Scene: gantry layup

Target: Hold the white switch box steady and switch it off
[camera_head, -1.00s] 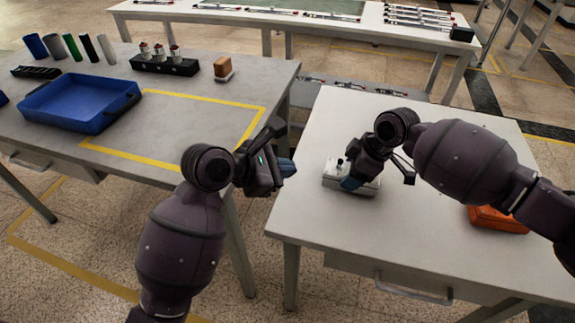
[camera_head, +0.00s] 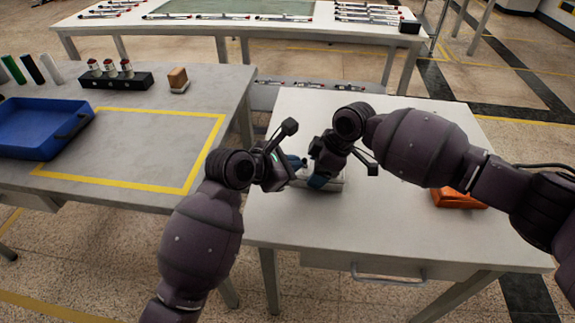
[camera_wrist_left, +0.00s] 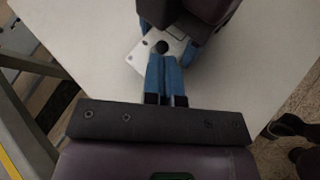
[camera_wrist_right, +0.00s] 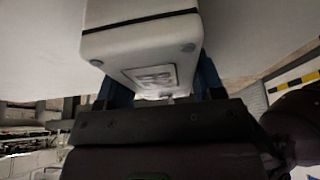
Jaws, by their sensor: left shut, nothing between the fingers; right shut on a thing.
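The white switch box (camera_head: 333,185) is at the left part of the white table (camera_head: 400,215), mostly hidden behind my right gripper in the head view. My right gripper (camera_head: 320,181) is shut on the box, with its blue fingers along two sides of it in the right wrist view (camera_wrist_right: 155,85). My left gripper (camera_head: 298,162) is shut and empty at the box's left end. In the left wrist view its blue fingertips (camera_wrist_left: 167,58) are close to a round black knob (camera_wrist_left: 162,47) on the box's top (camera_wrist_left: 145,50); I cannot tell whether they touch.
An orange case (camera_head: 458,198) lies on the white table right of the box, under my right arm. A grey bench (camera_head: 135,145) on the left holds a blue tray (camera_head: 30,125) and a black block with several cylinders (camera_head: 117,80). The white table's front is clear.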

